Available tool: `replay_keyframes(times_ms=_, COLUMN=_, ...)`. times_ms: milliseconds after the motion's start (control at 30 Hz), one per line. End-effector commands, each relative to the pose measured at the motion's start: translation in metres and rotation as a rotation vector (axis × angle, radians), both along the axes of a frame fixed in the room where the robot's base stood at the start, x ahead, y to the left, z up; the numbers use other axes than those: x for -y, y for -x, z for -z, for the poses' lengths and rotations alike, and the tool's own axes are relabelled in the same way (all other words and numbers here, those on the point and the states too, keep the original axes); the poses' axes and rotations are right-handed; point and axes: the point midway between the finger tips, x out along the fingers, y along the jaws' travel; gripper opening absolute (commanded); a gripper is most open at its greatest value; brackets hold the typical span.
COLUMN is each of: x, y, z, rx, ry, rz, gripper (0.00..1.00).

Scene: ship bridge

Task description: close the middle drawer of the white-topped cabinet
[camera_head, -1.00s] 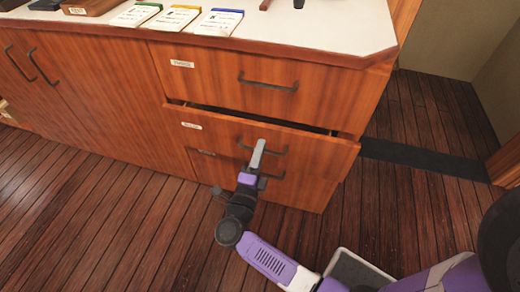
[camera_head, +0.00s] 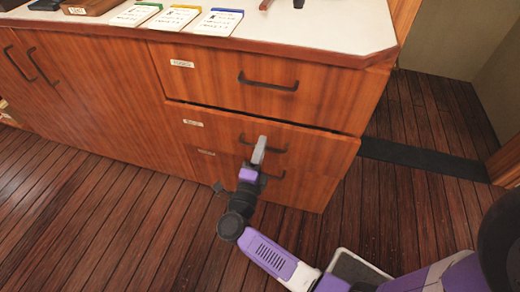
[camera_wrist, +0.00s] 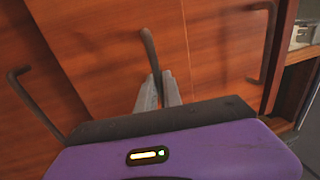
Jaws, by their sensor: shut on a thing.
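The white-topped cabinet (camera_head: 300,25) has a stack of wood-fronted drawers at its right end. The middle drawer (camera_head: 310,140) stands out only slightly, with a thin dark gap along its top edge. My gripper (camera_head: 259,150) reaches its front from below and is shut on the middle drawer's dark handle (camera_head: 279,150). In the wrist view the two grey fingers (camera_wrist: 160,91) close around the lower part of this handle (camera_wrist: 148,44), hiding that part. The top drawer (camera_head: 250,75) is shut. The bottom drawer (camera_head: 300,188) is partly hidden by my arm.
Three cards with green, yellow and blue edges (camera_head: 178,19) and a wooden box (camera_head: 92,5) lie on the white top. Cabinet doors (camera_head: 90,100) are to the left. The plank floor (camera_head: 130,230) in front is clear.

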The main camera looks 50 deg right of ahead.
Motion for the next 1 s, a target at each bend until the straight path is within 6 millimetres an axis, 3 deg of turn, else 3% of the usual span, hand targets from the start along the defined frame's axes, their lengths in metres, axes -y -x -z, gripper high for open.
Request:
replay_keyframes(times_ms=200, x=0.025, y=-0.01, z=0.001, rx=0.0, ry=0.0, rz=0.0, gripper=0.0)
replay_keyframes(times_ms=300, x=0.029, y=-0.011, z=0.001, rx=0.0, ry=-0.002, rz=-0.001, gripper=0.0)
replay_keyframes(times_ms=500, x=0.03, y=-0.011, z=0.0, rx=0.0, ry=-0.003, rz=0.0, gripper=0.0)
replay_keyframes(times_ms=533, x=0.03, y=-0.011, z=0.0, rx=0.0, ry=-0.003, rz=0.0, gripper=0.12)
replay_keyframes(times_ms=600, x=0.03, y=-0.011, z=0.0, rx=0.0, ry=-0.003, rz=0.0, gripper=0.19)
replay_keyframes(times_ms=867, x=0.03, y=-0.01, z=0.0, rx=0.001, ry=-0.002, rz=0.002, gripper=0.19)
replay_keyframes(times_ms=1000, x=0.019, y=-0.007, z=0.002, rx=-0.001, ry=-0.003, rz=0.0, gripper=0.19)
